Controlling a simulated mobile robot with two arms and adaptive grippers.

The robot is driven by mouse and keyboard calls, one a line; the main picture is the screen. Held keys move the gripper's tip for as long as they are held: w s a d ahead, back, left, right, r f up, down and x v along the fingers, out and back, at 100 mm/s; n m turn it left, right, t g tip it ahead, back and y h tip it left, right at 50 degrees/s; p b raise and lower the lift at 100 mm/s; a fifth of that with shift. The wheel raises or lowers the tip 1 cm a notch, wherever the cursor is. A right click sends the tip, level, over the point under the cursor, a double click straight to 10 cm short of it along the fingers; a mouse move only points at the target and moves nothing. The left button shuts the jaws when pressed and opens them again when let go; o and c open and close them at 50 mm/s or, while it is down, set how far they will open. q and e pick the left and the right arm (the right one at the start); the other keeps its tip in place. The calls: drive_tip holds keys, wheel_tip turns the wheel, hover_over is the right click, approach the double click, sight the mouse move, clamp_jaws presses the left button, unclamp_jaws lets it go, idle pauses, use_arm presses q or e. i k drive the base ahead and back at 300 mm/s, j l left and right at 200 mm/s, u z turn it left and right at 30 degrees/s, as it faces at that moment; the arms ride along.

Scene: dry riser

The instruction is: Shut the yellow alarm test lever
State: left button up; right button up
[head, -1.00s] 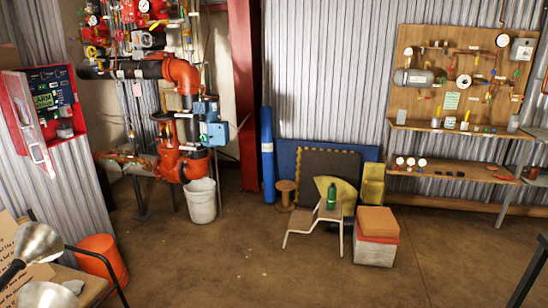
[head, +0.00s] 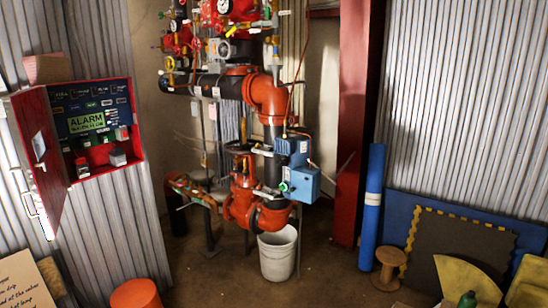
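The red and black riser pipework (head: 265,95) stands left of centre in the head view. Neither of my grippers is in view.
A grey bucket (head: 278,255) stands on the floor below the riser, and an orange bucket (head: 135,294) is at the lower left. A blue roll (head: 372,205), a wooden spool (head: 389,268) and leaning boards (head: 455,245) are at the right. Bare floor (head: 325,275) lies between.

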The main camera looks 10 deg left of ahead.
sight(234, 29)
drive_tip(key=i+j, duration=0.85)
drive_tip(key=i, duration=0.25)
drive_tip(key=i+j+u, duration=0.1)
drive_tip(key=i+j, duration=0.35)
drive_tip(key=i, duration=0.1)
